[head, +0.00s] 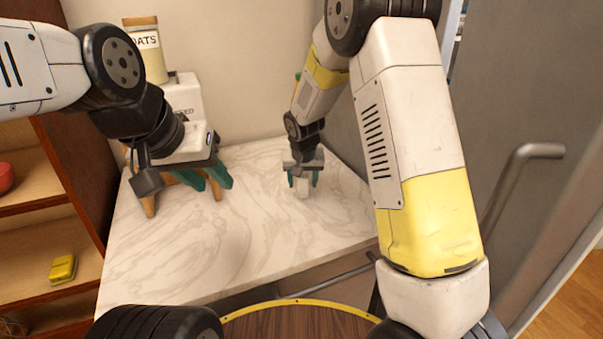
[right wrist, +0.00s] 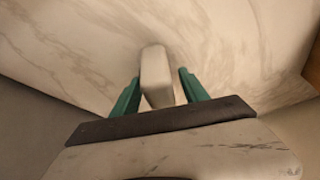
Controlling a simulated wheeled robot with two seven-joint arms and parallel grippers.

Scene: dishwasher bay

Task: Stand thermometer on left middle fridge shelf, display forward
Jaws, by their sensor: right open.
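A small white upright block, which I take to be the thermometer (head: 302,190), stands on the marble counter; its display is not visible. My right gripper (head: 304,180) is above it, with its green fingers on either side of it. In the right wrist view the thermometer (right wrist: 156,72) shows between the open fingers of the right gripper (right wrist: 158,90), with a gap on the right side. My left gripper (head: 207,179) hangs at the left of the counter, its green fingers apart and empty. The left middle fridge shelf is not in view.
The marble counter (head: 240,235) is mostly clear. A grey door with a handle (head: 535,151) is on the right. Wooden shelves (head: 40,252) hold a yellow item (head: 63,269).

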